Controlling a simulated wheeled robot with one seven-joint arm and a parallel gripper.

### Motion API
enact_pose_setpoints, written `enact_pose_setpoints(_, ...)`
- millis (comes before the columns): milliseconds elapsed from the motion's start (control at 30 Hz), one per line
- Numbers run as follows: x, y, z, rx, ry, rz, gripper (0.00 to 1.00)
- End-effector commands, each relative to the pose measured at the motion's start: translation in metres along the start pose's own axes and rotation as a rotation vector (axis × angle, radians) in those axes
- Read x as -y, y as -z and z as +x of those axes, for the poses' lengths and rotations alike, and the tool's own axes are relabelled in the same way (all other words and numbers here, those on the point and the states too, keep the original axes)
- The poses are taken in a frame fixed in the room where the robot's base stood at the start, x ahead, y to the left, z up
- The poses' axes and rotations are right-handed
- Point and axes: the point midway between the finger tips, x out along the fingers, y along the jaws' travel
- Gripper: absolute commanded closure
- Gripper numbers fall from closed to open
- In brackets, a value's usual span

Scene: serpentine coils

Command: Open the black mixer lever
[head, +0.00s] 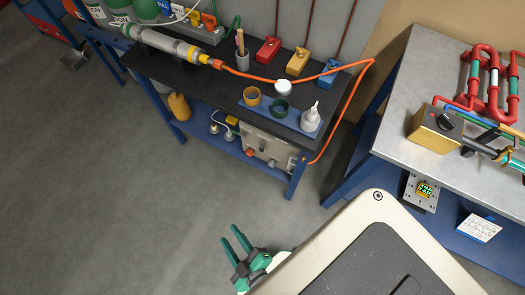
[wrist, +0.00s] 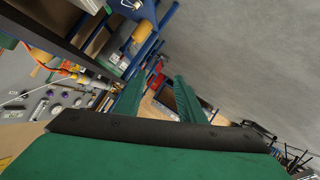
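A brass-coloured box (head: 432,131) with a round black knob (head: 446,122) sits at the left front of the steel table in the head view. A dark, bar-like part (head: 484,141) lies just right of it, among coloured pipes. It may be the black mixer lever, but it is too small to tell. My gripper (head: 229,235), with green fingers, is low over the floor at the bottom of the head view, well left of that table. In the wrist view my gripper (wrist: 158,82) is open with nothing between its fingers. I cannot make out the lever there.
The steel table (head: 400,95) carries red serpentine pipes (head: 478,75). A black-topped bench (head: 190,80) with bottles, a hose and coloured blocks stands at the back. An orange hose (head: 345,118) hangs off its right end. Grey floor (head: 100,200) is clear on the left.

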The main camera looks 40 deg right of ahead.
Motion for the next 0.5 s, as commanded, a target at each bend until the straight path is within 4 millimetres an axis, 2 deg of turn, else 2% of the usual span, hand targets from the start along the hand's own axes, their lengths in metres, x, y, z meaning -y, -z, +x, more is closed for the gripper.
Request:
enact_pose_setpoints(33,0.007,-0.019,0.023,0.042,0.002,-0.107,0.64)
enact_pose_setpoints(133,0.016,-0.057,0.060,0.141,0.016,-0.332,0.64)
enact_pose_setpoints(267,0.016,-0.101,0.108,0.277,0.037,-0.620,0.64)
enact_pose_setpoints(367,0.008,-0.128,0.143,0.385,0.056,-0.836,0.64)
enact_pose_setpoints(500,-0.017,-0.158,0.188,0.554,0.089,-1.128,0.64)
